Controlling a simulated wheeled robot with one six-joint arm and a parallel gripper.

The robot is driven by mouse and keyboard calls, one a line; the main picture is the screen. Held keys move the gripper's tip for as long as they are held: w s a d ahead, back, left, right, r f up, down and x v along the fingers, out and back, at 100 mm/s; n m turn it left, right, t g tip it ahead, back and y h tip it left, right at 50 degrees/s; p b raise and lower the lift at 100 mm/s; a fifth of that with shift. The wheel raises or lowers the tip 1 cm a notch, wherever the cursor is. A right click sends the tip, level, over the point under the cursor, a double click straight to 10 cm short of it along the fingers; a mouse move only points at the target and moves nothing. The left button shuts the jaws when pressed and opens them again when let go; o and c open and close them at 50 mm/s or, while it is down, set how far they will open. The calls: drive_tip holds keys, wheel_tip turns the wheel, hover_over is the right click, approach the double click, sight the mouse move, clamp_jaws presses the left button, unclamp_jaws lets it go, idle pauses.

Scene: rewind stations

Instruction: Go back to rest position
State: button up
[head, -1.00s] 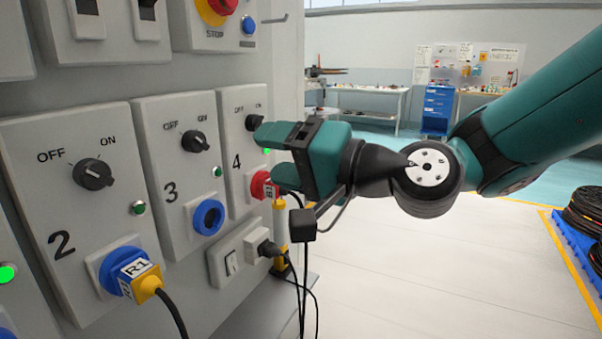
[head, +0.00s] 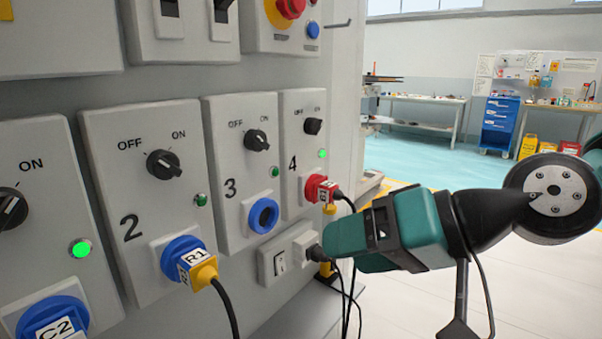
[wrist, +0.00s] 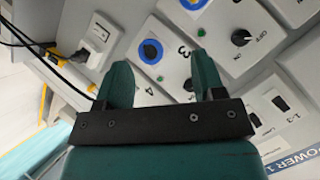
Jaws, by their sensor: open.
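My gripper (head: 345,250) is teal and black and hangs in front of the panel's right end, low beside station 4. In the wrist view my gripper (wrist: 163,85) has its two teal fingers spread, with nothing between them. The station 4 box (head: 291,125) has a black knob (head: 313,126), a lit green lamp (head: 323,154) and a red plug (head: 317,189) in its socket. The station 3 box (head: 215,120) has an empty blue socket (head: 263,215). In the head view the fingertips are seen from the side, so the gap between them is hidden.
A yellow R1 plug (head: 203,270) sits in station 2's blue socket. A grey outlet box (head: 270,268) with a black plug is behind the fingertips, and cables hang there. The floor (head: 400,300) to the right is clear. A blue drawer cabinet (head: 498,125) stands far back.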

drive_tip(key=s+d+f+n+g+h, duration=0.4)
drive_tip(key=s+d+f+g+h, duration=0.15)
drive_tip(key=s+d+h, duration=0.35)
wheel_tip(320, 180, up, 14)
drive_tip(key=a+y+p, duration=0.1)
drive_tip(key=y+p, duration=0.1)
drive_tip(key=p, duration=1.2)
drive_tip(key=shift+s+a+f+p, duration=0.2)
drive_tip(key=shift+a+p, duration=0.1)
